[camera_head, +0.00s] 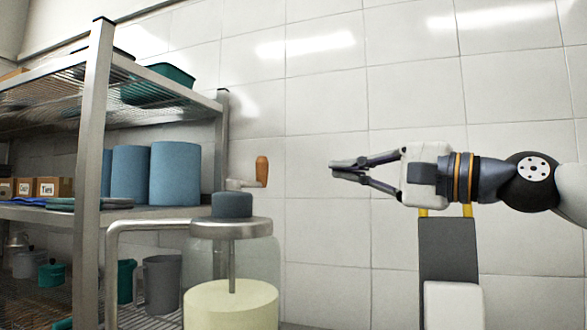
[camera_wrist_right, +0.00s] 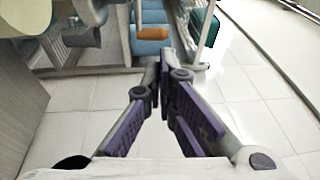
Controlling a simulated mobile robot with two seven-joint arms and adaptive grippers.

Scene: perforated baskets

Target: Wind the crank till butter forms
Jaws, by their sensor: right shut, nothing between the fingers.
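The butter churn stands low in the head view, with a clear jar (camera_head: 262,262), a metal lid (camera_head: 231,229), a dark cap and a rod running down into pale yellow contents (camera_head: 231,305). Its crank handle (camera_head: 262,171) is an orange-brown upright grip on a grey arm beside the cap. The grip also shows at the top of the right wrist view (camera_wrist_right: 154,33). My right gripper (camera_head: 333,168) is shut and empty, to the right of the crank handle and apart from it. Its fingers meet in the wrist view (camera_wrist_right: 163,70). My left gripper is not in view.
A metal shelf rack (camera_head: 95,150) fills the left side, holding blue rolls (camera_head: 175,173), small labelled boxes (camera_head: 53,187), a teal basket (camera_head: 158,84) and grey and teal mugs (camera_head: 162,283). White tiled wall lies behind. The space between gripper and crank is clear.

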